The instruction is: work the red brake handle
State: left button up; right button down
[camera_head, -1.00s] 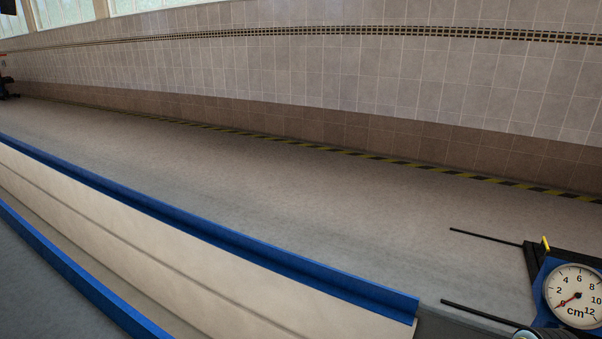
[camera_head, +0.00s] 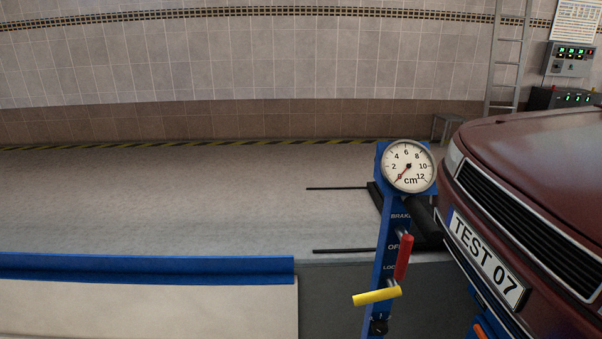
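The red brake handle (camera_head: 403,257) is mounted on a blue upright post (camera_head: 385,240) right of centre in the head view. It stands near upright, slightly tilted, beside the labels "BRAKE", "OP..." and "LOC...", which it partly covers. Below it a yellow crank handle (camera_head: 377,296) points left. A round dial in cm (camera_head: 408,167) tops the post, its red needle near 0. Neither of my grippers is in view, so their distance to the handle cannot be seen.
A dark red car (camera_head: 540,160) with plate "TEST 07" stands close at the right of the post. A blue-edged pale ramp (camera_head: 150,270) fills the lower left. A ladder (camera_head: 507,55) and control boxes (camera_head: 570,60) are behind. The floor at left is clear.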

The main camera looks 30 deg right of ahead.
aim_at(406, 240)
jog(key=l+z, duration=0.2)
jog(key=z, duration=1.2)
jog(key=i+j, duration=0.05)
jog(key=j, duration=0.05)
